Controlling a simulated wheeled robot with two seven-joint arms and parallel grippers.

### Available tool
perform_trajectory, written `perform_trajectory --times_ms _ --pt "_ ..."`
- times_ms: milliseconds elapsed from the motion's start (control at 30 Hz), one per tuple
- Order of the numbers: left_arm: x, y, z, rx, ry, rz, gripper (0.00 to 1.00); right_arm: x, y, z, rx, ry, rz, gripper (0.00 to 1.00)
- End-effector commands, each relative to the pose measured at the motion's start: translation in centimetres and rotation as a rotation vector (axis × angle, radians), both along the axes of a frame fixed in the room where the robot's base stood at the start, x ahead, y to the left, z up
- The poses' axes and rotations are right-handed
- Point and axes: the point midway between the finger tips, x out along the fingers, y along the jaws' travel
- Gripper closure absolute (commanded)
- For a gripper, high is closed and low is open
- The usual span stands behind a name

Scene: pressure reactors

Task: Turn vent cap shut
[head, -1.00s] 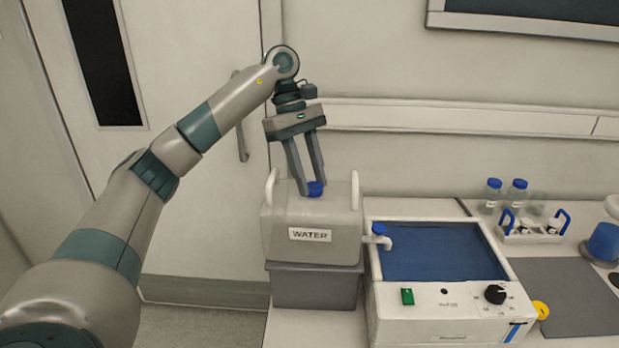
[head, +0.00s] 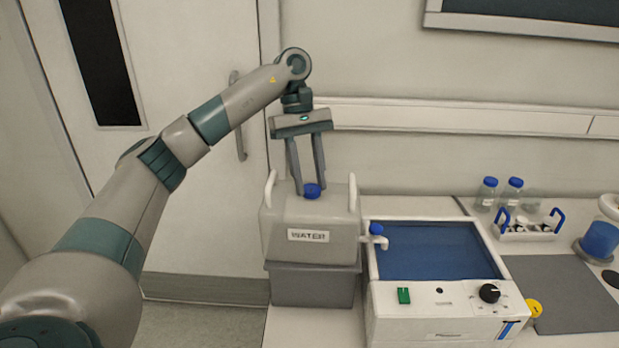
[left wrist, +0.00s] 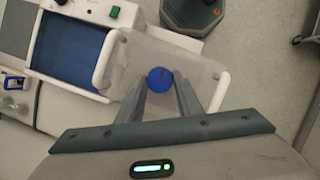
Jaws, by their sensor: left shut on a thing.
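The blue vent cap (head: 312,190) sits on top of the grey water container (head: 340,222), which carries a WATER label. In the left wrist view the cap (left wrist: 159,79) is round, with a dark line across its upper part. My left gripper (head: 311,188) points down from above, its two fingers on either side of the cap and shut on it. In the left wrist view its fingertips (left wrist: 160,82) flank the cap. My right gripper is in neither view.
The container stands on a darker grey block (head: 312,285). To the right is a white bath (head: 433,312) with a blue-capped tap (head: 376,230). Further right are blue-capped bottles (head: 487,194) and a white carrier (head: 527,236). A wall lies behind.

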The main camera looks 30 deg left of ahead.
Motion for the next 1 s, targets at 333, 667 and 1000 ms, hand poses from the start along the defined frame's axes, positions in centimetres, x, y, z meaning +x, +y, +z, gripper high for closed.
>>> perform_trajectory --times_ms 333,667,1000 --pt "0.0 0.0 0.0 0.000 0.000 0.001 0.49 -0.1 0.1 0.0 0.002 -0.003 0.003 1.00" --pt "0.2 0.3 0.8 0.001 -0.001 0.001 0.49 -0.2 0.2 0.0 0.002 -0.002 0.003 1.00" --pt "0.9 1.4 4.0 0.001 -0.002 0.002 0.49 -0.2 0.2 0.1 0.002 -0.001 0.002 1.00"
